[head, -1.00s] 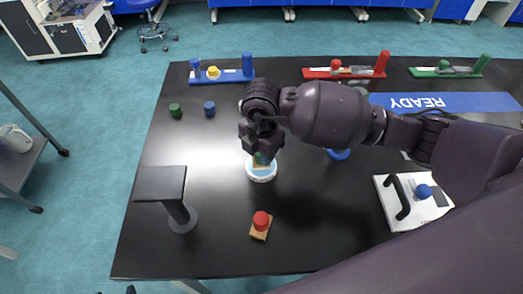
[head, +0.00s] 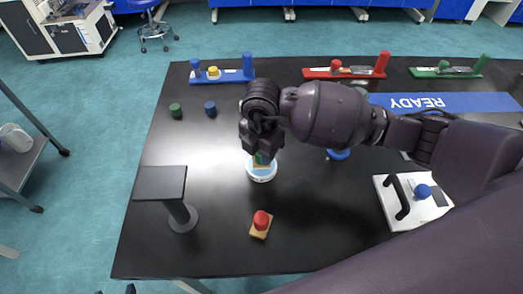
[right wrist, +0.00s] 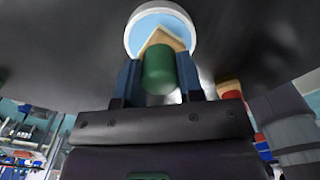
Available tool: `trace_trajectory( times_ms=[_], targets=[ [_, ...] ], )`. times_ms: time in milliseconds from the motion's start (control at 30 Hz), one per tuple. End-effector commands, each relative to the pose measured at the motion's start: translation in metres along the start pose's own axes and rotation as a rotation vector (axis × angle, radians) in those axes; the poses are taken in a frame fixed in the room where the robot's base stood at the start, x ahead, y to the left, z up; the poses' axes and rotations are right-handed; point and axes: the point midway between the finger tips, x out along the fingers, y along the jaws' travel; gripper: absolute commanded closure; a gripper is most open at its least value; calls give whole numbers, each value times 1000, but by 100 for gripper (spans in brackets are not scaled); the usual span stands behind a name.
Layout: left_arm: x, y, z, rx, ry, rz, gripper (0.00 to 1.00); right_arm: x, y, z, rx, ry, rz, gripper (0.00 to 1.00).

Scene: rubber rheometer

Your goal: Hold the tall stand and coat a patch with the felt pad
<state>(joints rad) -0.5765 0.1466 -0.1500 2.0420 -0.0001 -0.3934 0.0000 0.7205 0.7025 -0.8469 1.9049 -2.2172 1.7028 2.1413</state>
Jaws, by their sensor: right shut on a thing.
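My right gripper (head: 262,150) is shut on the green knob of a felt pad. In the right wrist view the green knob (right wrist: 159,70) sits between the two fingers, with the tan pad (right wrist: 165,40) beyond it. The pad is over the round white dish with a pale blue inside (head: 261,176); whether it touches the dish cannot be told. The tall dark stand (head: 161,182), with a flat square top and round base, stands upright at the left of the table, with no gripper on it. My left gripper is not clearly in view.
A red-knobbed tan pad (head: 260,225) lies at the front. A white board with a black handle (head: 421,212) is at right. Blue (head: 222,76), red (head: 345,72) and green (head: 447,70) racks line the back. Green (head: 175,110) and blue (head: 210,108) pieces stand at back left.

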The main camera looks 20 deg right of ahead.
Motion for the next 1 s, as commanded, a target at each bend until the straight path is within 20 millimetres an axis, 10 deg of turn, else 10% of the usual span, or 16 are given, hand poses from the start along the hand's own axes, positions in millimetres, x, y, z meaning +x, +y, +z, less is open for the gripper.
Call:
trace_trajectory(
  times_ms=[1000],
  targets=[
    [-18, -6, -33, -1, 8, -7, 33, -51, 0, 0, 0, -1, 0, 84]
  ],
)
